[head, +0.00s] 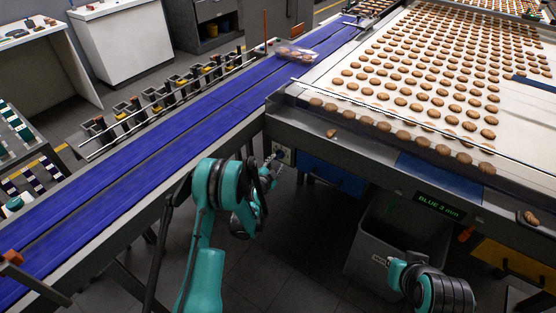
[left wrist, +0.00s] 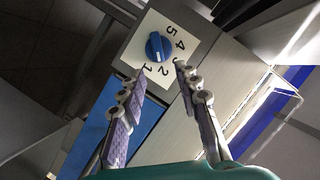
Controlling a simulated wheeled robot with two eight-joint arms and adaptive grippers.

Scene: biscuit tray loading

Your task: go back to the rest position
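My left gripper (head: 271,164) is below the front edge of the biscuit table, beside a pale dial plate (head: 282,153). In the left wrist view its two fingers (left wrist: 160,78) stand apart with nothing between them. A blue knob (left wrist: 158,46) on the numbered plate lies just beyond the fingertips, apart from them. The numbers 1 to 5 ring the knob; I cannot tell its exact setting. Part of my right arm shows at the lower right of the head view, but its gripper does not.
A blue conveyor (head: 150,140) runs along the left, with a clear tray of biscuits (head: 294,53) on it. A white biscuit table (head: 325,84) carries rows of biscuits. A grey bin (head: 375,262) stands under it, near my right arm. A display (head: 439,207) reads BLUE 3 mm.

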